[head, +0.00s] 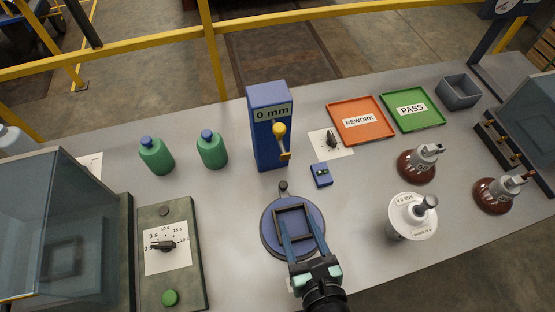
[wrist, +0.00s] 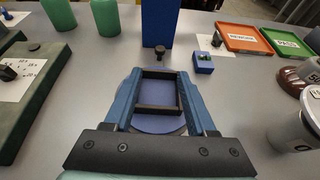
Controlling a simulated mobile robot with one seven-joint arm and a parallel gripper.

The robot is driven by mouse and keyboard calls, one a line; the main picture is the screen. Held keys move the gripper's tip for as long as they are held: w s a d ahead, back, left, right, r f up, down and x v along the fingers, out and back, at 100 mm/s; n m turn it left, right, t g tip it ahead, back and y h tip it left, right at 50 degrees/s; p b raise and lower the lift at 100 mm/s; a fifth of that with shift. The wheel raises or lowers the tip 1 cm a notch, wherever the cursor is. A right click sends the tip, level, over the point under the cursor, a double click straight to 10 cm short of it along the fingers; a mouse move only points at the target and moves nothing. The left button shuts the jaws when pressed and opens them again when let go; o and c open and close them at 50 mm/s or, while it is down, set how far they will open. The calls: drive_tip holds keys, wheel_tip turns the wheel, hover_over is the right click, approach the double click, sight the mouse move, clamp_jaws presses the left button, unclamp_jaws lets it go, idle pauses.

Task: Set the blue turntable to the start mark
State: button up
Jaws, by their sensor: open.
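The blue turntable (head: 272,240) is a round disc with a dark rim, lying on the grey bench; it also shows in the wrist view (wrist: 160,124). A dark square frame (head: 294,208) appears to sit on its top. A small black knob (head: 283,187) stands at its far edge, also seen in the wrist view (wrist: 160,52). My gripper (head: 295,222) is open over the turntable, its blue fingers on either side of the square frame. I cannot tell whether the fingers touch the frame. I cannot make out a start mark; the fingers hide part of the disc.
Behind stands a blue gauge (head: 268,145) reading 0 mm with a yellow-knobbed lever. A small blue box (head: 321,175) lies right of it. A dial panel (head: 170,285) is left.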

sight(284, 189)
drive_tip(key=shift+w+a+f, duration=0.15)
drive_tip(key=shift+w, duration=0.45)
drive_tip(key=x, duration=1.1)
drive_tip(key=shift+w+a, duration=0.15)
drive_tip(key=shift+w, duration=0.2)
clamp_jaws()
idle(0.5)
